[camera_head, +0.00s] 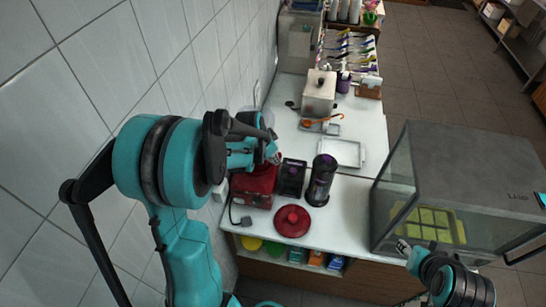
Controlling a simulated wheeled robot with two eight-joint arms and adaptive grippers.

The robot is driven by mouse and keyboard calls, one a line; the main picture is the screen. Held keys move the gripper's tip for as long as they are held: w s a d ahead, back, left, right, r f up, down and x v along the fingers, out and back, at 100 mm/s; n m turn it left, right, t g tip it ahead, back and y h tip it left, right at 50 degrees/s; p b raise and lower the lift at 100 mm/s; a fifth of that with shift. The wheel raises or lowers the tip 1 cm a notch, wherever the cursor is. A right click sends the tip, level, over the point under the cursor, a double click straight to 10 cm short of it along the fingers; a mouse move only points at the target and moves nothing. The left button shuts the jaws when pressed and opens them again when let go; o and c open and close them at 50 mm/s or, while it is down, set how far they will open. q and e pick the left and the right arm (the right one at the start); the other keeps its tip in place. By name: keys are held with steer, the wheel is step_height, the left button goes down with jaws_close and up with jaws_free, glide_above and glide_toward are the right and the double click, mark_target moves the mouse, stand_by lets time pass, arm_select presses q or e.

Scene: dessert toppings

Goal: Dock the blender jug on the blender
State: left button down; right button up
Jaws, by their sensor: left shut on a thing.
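The red blender base (253,188) stands on the white counter beside the tiled wall, with a cord and plug in front. My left gripper (268,153) is above and just behind the base, shut on what looks like the clear blender jug (267,117). The arm and gripper hide most of the jug, and I cannot tell whether it touches the base. A round red lid (292,221) lies on the counter in front of the base. My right gripper (405,248) is low at the right by the glass case; its fingers are too small to read.
A black rack (291,178) and a dark cylindrical container (320,181) stand right of the base. A white tray (344,153) and a metal box (319,93) are farther back. The glass case (465,180) fills the right. Counter is clear between lid and case.

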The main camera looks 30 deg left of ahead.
arm_select(q)
steer(key=shift+f+b, duration=0.55)
steer(key=shift+b, duration=0.05)
stand_by(0.5)
steer(key=c, duration=1.8)
jaws_free()
steer(key=shift+o, duration=0.2)
steer(key=shift+r, duration=0.15)
steer(key=p+v, duration=0.7)
steer(key=v, duration=0.3)
steer(key=shift+s+r, duration=0.3)
steer(key=shift+r, duration=0.05)
